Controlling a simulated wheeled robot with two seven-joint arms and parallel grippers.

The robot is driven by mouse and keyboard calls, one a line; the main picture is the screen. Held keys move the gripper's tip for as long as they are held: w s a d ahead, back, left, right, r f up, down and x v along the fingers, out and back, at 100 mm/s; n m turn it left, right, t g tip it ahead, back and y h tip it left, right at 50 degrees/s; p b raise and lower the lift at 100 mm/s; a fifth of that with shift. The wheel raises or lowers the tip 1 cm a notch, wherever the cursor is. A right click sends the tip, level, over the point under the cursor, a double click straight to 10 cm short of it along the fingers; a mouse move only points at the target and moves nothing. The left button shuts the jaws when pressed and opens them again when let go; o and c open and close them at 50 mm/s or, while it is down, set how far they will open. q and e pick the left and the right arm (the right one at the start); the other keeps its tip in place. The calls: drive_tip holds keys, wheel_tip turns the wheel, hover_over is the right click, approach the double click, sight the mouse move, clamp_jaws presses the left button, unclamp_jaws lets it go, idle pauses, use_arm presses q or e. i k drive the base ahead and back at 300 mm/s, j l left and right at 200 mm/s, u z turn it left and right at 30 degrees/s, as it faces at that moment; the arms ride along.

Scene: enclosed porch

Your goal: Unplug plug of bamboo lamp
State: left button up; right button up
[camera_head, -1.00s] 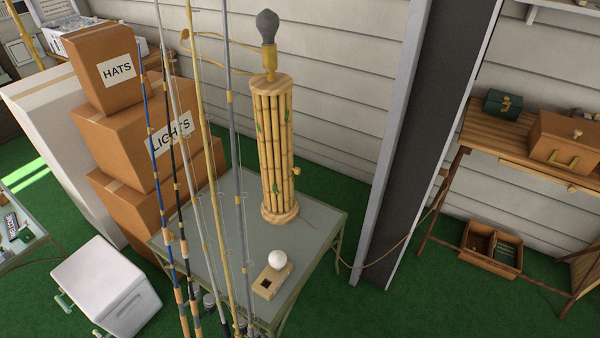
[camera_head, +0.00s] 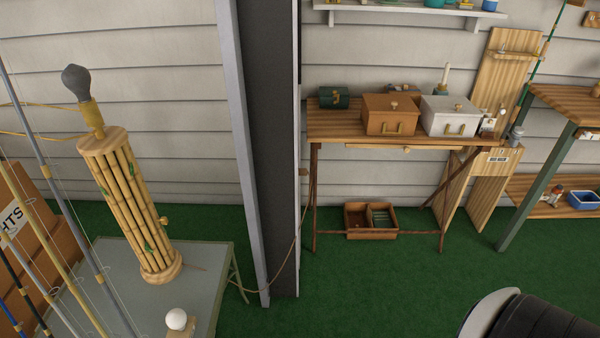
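The bamboo lamp (camera_head: 135,205) stands on a grey-topped table at the left, with a dark grey bulb at its top and a small knob on its side. The cord rises along the pillar's right side to a small brown piece (camera_head: 303,172), which looks like the plug at the wall. It is too small to tell its prongs or socket. Neither of my grippers is in view.
Fishing rods (camera_head: 62,200) stand in front of the lamp table (camera_head: 215,262). The dark pillar (camera_head: 268,150) is between it and a wooden bench (camera_head: 345,125) with boxes. An open divided box (camera_head: 371,206) lies under the bench. Green floor (camera_head: 350,285) before the bench is clear.

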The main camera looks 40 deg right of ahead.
sight(301, 171)
drive_tip(key=i+l, duration=0.15)
drive_tip(key=l, duration=0.2)
drive_tip(key=i+l, duration=0.1)
drive_tip(key=l, duration=0.25)
drive_tip(key=i+l, duration=0.15)
drive_tip(key=l, duration=0.25)
drive_tip(key=i+l+z, duration=0.1)
drive_tip(key=l, duration=0.25)
drive_tip(key=i+l, duration=0.15)
drive_tip(key=l, duration=0.2)
